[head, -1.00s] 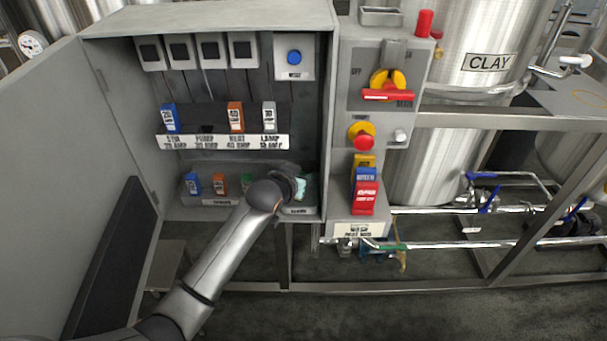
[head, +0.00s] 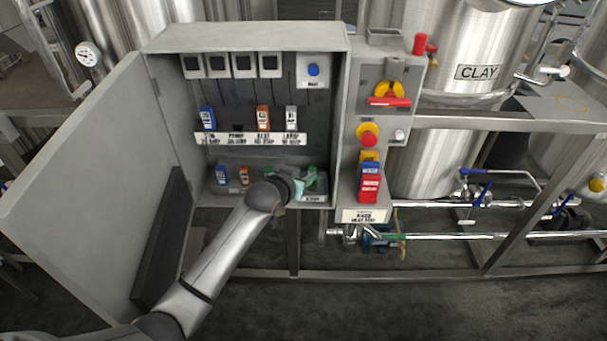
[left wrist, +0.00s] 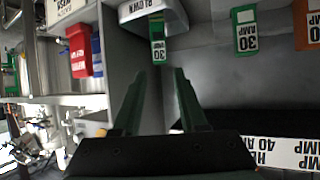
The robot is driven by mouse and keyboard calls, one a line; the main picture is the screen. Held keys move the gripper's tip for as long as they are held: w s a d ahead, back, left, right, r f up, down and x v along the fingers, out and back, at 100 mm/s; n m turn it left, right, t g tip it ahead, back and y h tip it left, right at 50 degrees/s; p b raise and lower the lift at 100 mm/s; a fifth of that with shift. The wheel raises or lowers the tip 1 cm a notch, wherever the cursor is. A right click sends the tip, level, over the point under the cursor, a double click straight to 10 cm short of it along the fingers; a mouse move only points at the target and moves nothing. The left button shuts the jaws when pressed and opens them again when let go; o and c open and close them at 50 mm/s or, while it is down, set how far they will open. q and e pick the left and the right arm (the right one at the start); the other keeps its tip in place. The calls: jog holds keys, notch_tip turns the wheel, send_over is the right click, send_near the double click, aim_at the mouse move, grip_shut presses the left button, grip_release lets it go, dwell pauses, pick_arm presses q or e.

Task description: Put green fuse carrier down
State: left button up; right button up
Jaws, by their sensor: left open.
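A green 30 amp fuse carrier (left wrist: 158,42) stands in the white tray labelled BLOWN (left wrist: 136,12) in the left wrist view. In the head view this carrier (head: 313,176) shows at the cabinet's lower right, partly hidden by my left gripper (head: 298,188). In the left wrist view my left gripper (left wrist: 159,72) is open and empty, its two fingertips pointing at the carrier with a visible gap to it. A second green 30 amp carrier (left wrist: 246,30) stands apart, to the right in that view. My right gripper is not in view.
The open grey cabinet door (head: 85,185) stands left of my arm. A blue, an orange and a grey carrier sit in the upper row (head: 250,139). A control panel with a red-handled switch (head: 389,101) and red lockout parts (head: 369,188) borders the cabinet's right.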

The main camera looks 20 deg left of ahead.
pick_arm(q)
jog(key=s+d+f+g, duration=0.1)
jog(key=s+f+g, duration=0.1)
jog(key=s+f, duration=1.3)
jog(key=s+f+h, duration=0.1)
jog(key=s+f, duration=0.1)
jog(key=s, duration=1.8)
jog(key=shift+s+d+f+m+g, duration=0.2)
jog(key=shift+d+m+g, duration=0.1)
jog(key=shift+g, duration=0.1)
